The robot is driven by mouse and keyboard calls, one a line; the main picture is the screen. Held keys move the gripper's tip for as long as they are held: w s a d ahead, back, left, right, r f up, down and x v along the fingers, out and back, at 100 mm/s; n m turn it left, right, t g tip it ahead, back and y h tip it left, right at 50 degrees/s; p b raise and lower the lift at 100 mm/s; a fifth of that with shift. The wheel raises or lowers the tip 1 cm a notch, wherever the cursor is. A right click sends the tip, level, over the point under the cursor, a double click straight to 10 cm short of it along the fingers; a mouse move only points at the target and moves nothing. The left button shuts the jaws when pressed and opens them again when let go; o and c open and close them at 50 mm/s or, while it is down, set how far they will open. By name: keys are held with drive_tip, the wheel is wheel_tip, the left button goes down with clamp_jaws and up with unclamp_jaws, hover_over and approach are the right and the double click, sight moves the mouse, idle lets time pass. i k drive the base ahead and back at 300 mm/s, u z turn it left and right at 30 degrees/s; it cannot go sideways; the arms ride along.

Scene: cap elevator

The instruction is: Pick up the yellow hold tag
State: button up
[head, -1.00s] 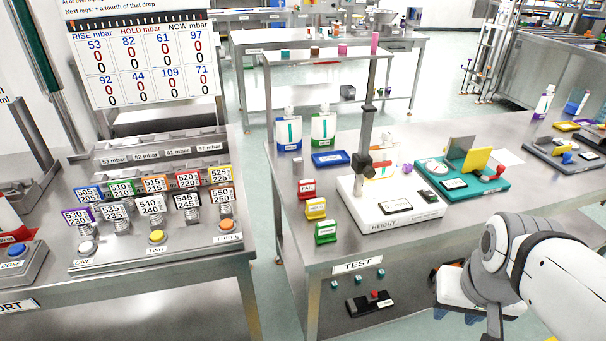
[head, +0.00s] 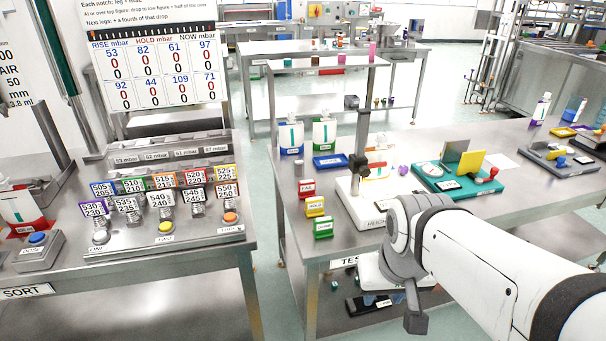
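The yellow hold tag (head: 315,207) is a small upright yellow block with a pale label. It stands near the left edge of the test table, between a red tag (head: 307,189) and a green tag (head: 323,228). My arm reaches in from the lower right.
A white height gauge (head: 354,198) with a post stands right of the tags, partly hidden by my arm. A blue tray (head: 331,160) and two bottles stand behind. A teal fixture (head: 456,184) is farther right. A sort table (head: 150,250) stands left across a gap.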

sight(314, 206)
drive_tip(key=z, duration=0.05)
drive_tip(key=i, duration=1)
drive_tip(key=u, duration=0.05)
